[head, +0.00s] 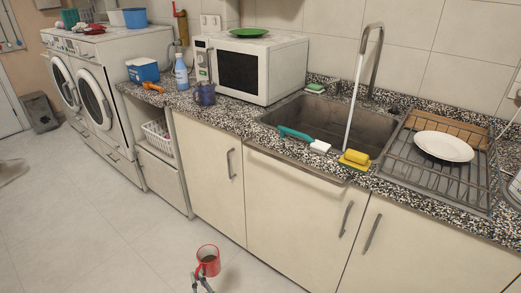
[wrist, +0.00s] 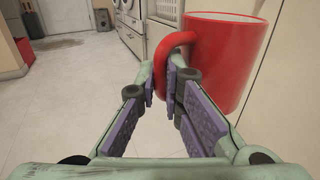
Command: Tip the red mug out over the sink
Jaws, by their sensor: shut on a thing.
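The red mug (head: 209,260) is low in the head view, out in front of the cabinets and below the counter. It looks roughly upright and has dark content inside. My gripper (head: 203,281) is at the mug's lower left. In the wrist view my gripper (wrist: 163,80) is shut on the handle of the red mug (wrist: 228,58), whose body is to the right of the fingers. The sink (head: 335,128) is set in the counter, up and to the right of the mug. A stream, apparently water, runs from its tap (head: 371,45).
A teal-handled brush (head: 296,133) and a yellow sponge (head: 354,159) lie at the sink's front edge. A dish rack (head: 440,170) with a white plate (head: 444,146) is right of it. A blue mug (head: 205,94) and microwave (head: 250,67) stand left. Floor (head: 90,220) at left is clear.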

